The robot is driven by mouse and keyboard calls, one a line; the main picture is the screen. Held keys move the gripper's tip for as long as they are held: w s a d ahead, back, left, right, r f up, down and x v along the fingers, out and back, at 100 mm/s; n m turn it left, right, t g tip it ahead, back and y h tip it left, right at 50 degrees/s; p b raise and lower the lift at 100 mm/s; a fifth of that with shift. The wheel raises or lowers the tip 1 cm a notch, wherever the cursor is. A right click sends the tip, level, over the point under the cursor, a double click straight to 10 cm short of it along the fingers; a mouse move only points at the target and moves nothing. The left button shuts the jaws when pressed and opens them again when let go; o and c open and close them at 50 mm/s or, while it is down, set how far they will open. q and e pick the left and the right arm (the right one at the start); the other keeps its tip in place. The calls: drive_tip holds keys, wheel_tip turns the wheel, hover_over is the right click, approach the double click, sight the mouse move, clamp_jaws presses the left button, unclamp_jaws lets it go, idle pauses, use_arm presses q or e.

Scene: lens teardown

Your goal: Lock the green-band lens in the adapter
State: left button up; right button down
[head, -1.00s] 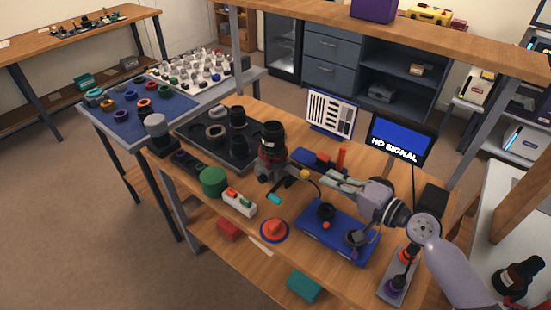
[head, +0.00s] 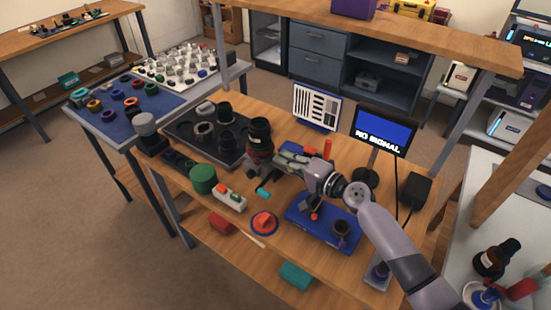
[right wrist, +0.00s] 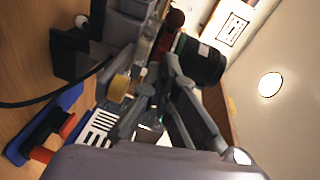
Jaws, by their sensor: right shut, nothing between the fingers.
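A tall black lens (head: 259,132) stands upright on the adapter stand (head: 258,162) at the middle of the bench. In the right wrist view the lens (right wrist: 201,62) shows a thin green band around its dark barrel. I cannot tell whether it is locked. My right gripper (head: 283,152) is beside the stand, just right of the lens. Its fingers (right wrist: 167,72) are shut with nothing between them, and whether they touch the stand is unclear. A yellow knob (right wrist: 119,88) and a dark red knob (right wrist: 175,19) are near the fingers. My left gripper is not in view.
A dark tray (head: 180,138) with lens parts lies left of the stand. A green cylinder (head: 203,179), a red-topped round part (head: 263,222) and a blue base (head: 330,236) stand nearer the front. A NO SIGNAL monitor (head: 384,130) and a striped chart (head: 315,107) stand behind.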

sight(264, 157)
drive_tip(key=shift+s+a+f+p, duration=0.1)
drive_tip(key=shift+a+p, duration=0.05)
drive_tip(key=shift+a, duration=0.5)
drive_tip(key=shift+s+a+f+p, duration=0.1)
drive_tip(key=shift+a+p, duration=0.05)
drive_tip(key=shift+a, duration=0.55)
drive_tip(key=shift+p, duration=0.4)
drive_tip(key=shift+s+a+m+t+h, duration=0.1)
drive_tip(key=shift+a+m+t+h, duration=0.1)
drive_tip(key=shift+m+t+h, duration=0.1)
drive_tip(key=shift+p, duration=0.45)
